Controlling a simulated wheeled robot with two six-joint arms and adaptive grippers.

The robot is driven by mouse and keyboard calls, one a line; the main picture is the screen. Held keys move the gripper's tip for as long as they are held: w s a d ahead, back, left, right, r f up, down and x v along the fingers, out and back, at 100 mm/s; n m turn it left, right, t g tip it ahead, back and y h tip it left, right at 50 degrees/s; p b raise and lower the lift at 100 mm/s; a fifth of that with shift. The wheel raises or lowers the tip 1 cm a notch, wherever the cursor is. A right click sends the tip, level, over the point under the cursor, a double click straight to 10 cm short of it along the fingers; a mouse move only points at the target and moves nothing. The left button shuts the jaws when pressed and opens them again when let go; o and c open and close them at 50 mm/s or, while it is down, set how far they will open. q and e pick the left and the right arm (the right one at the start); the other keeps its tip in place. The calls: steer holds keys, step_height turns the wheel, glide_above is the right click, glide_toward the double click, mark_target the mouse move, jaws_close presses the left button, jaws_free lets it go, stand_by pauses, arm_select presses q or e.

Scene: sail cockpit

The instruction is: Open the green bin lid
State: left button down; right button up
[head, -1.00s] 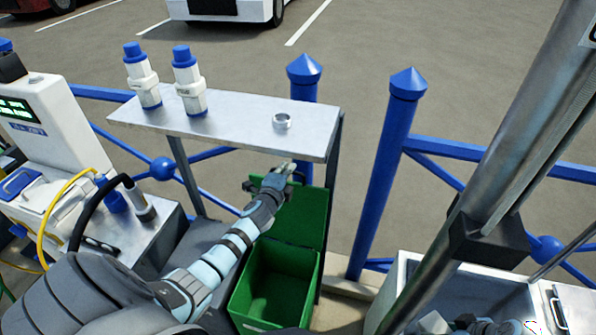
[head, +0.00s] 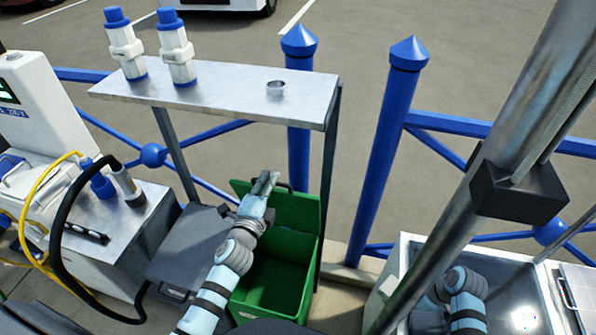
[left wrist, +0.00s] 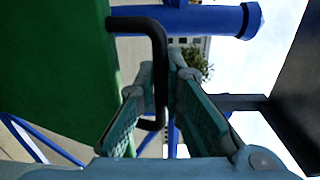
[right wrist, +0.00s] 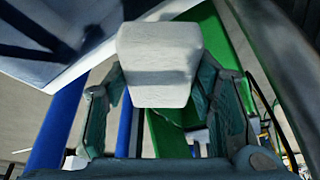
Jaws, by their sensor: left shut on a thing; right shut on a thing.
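The green bin (head: 268,292) stands under the metal shelf, and its dark inside shows from above. Its green lid (head: 300,212) stands raised at the back of the bin; it also shows in the left wrist view (left wrist: 50,70). My left gripper (head: 266,182) is at the lid's top edge, shut on the black lid handle (left wrist: 157,60), which passes by its fingers in the left wrist view. My right gripper (right wrist: 160,95) is shut on a pale block (right wrist: 160,65). The right fingertips are hard to make out in the head view.
The metal shelf (head: 225,108) above the bin carries two white-and-blue bottles (head: 126,50) and a small metal ring (head: 276,90). Blue posts (head: 385,150) and rails stand behind. A slanted metal mast (head: 480,170) is at right. A cable-fitted white unit (head: 50,120) is at left.

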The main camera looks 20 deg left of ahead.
arm_select(q)
steer(key=shift+w, duration=0.1)
steer(key=c, duration=1.7)
jaws_free()
steer(key=shift+d, duration=0.1)
steer(key=s+d, duration=0.1)
steer(key=s, duration=1.1)
steer(key=shift+r, duration=0.15)
